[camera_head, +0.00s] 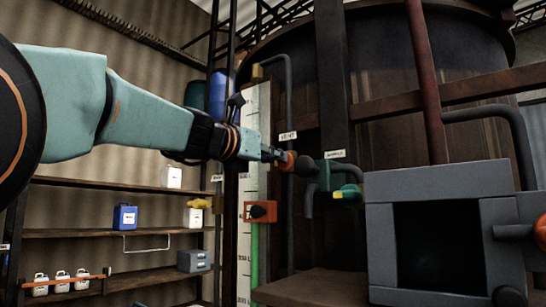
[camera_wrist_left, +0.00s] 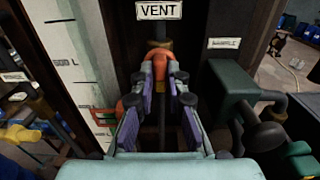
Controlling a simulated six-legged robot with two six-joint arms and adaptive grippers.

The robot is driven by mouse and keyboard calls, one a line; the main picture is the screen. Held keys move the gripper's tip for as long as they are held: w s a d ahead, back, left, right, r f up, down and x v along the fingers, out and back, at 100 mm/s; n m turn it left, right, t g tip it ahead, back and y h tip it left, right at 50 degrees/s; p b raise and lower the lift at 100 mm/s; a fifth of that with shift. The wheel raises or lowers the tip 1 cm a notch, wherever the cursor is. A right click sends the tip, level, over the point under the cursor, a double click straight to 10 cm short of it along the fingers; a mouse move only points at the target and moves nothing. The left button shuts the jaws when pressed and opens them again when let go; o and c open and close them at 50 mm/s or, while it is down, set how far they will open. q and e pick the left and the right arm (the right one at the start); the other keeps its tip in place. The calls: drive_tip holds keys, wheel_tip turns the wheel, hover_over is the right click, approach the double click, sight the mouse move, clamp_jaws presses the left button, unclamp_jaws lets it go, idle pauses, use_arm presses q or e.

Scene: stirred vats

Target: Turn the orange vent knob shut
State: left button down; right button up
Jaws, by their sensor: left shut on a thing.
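The orange vent knob (camera_head: 289,160) is on a dark pipe of the vat, below a white VENT label (camera_head: 288,136). In the left wrist view the knob (camera_wrist_left: 160,55) shows beyond my fingertips, under the VENT label (camera_wrist_left: 158,11). My left gripper (camera_head: 276,156) reaches in from the left and is shut on the knob. In the left wrist view its two purple-padded fingers (camera_wrist_left: 171,72) stand on either side of the knob, with a gap between them nearer the palm. The fingers partly hide the knob, so its angle is hard to tell. My right gripper is not in view.
A green valve (camera_head: 348,193) with a yellow tip is close on the right. A grey open-fronted box (camera_head: 440,180) blocks the lower right. Shelves (camera_head: 110,231) with canisters stand at left.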

use_arm(q)
drive_tip(key=shift+r+m, duration=0.1)
drive_tip(key=shift+m, duration=0.2)
drive_tip(key=m+b, duration=0.1)
drive_tip(key=m, duration=0.4)
drive_tip(key=m+b, duration=0.2)
drive_tip(key=m, duration=0.4)
drive_tip(key=m+b, duration=0.2)
drive_tip(key=m, duration=0.4)
drive_tip(key=shift+d+f, duration=0.1)
drive_tip(key=shift+f, duration=0.25)
drive_tip(key=shift+f+m, duration=0.1)
drive_tip(key=shift+m, duration=0.2)
drive_tip(key=c, duration=1.7)
unclamp_jaws()
drive_tip(key=shift+s, duration=0.1)
drive_tip(key=o, duration=0.4)
drive_tip(key=shift+s+r, duration=0.25)
drive_tip(key=shift+s, duration=0.1)
drive_tip(key=shift+c, duration=0.2)
drive_tip(key=shift+w, duration=0.25)
